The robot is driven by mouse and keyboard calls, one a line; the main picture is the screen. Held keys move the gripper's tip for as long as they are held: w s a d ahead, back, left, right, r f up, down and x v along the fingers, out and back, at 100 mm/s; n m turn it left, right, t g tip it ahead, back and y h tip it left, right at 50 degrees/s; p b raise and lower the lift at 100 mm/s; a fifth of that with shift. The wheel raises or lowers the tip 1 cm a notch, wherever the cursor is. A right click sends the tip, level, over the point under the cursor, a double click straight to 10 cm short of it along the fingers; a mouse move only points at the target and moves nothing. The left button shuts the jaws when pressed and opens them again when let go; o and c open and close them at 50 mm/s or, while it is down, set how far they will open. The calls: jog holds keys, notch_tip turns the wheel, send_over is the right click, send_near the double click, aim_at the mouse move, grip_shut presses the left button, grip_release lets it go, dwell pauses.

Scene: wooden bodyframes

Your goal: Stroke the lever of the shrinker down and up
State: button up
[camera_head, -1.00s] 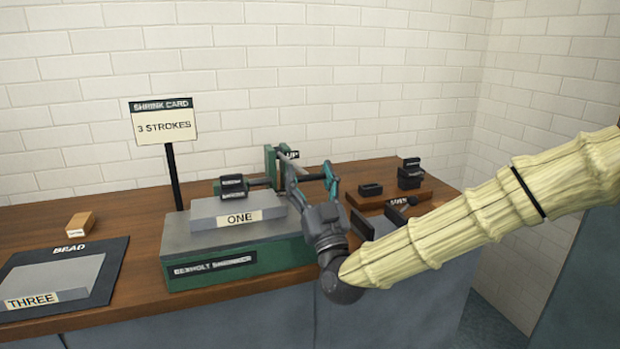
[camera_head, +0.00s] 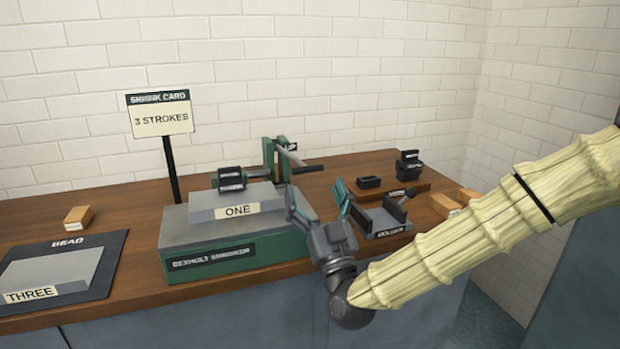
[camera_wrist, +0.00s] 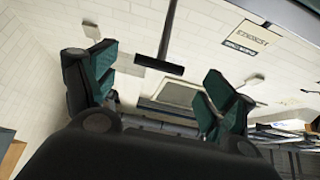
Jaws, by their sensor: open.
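The shrinker (camera_head: 235,253) is a green machine with a grey top on the wooden bench. A grey plate marked ONE (camera_head: 237,210) lies on it, under a black jaw block (camera_head: 231,179). Its lever (camera_head: 305,169) is a rod with a black grip, pointing right from beside a green upright post (camera_head: 283,160). My gripper (camera_head: 318,205) is open and empty, in front of and below the lever grip, apart from it. In the wrist view both teal-padded fingers (camera_wrist: 158,88) are spread. A dark bar shows beyond them there; I cannot tell if it is the lever.
A card reading 3 STROKES (camera_head: 160,115) stands on a black post behind the shrinker. A black holder (camera_head: 385,222), small dark blocks (camera_head: 408,168) and wooden blocks (camera_head: 445,205) are at right. A dark mat (camera_head: 105,262) with a plate marked THREE lies left.

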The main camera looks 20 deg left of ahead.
jog(key=v, duration=0.6)
jog(key=shift+s+d+f, duration=0.2)
jog(key=shift+d, duration=0.05)
jog(key=d+f+m+g+h, duration=0.1)
jog(key=d+f+g+h, duration=0.2)
jog(key=f, duration=1)
jog(key=d+f+g+h, duration=0.2)
jog(key=d+f+g, duration=0.15)
jog(key=f, duration=0.85)
jog(key=s+d+f+m+g+h, duration=0.1)
jog(key=s+d+f+g+h, duration=0.1)
jog(key=s+d+f, duration=0.4)
jog(key=s+d+f+m+g+h, duration=0.15)
jog(key=d+f, duration=0.25)
jog(key=f, duration=0.4)
jog(key=s+d+f+m+g+h, duration=0.1)
jog(key=s+d+f+g+h, duration=0.15)
jog(key=d+f, duration=0.45)
jog(key=s+d+f+m+g+h, duration=0.25)
jog(key=s+d+f, duration=0.25)
jog(key=s+d, duration=0.45)
jog(key=s+d+f+m+g+h, duration=0.25)
jog(key=s+d+f+g, duration=0.2)
jog(key=s+d, duration=0.5)
notch_tip(320, 180, up, 18)
jog(key=s+p, duration=0.1)
jog(key=p, duration=1.8)
jog(key=shift+s+a+n+t, duration=0.2)
jog(key=shift+a+n+t, duration=0.15)
jog(key=shift+a+n, duration=0.1)
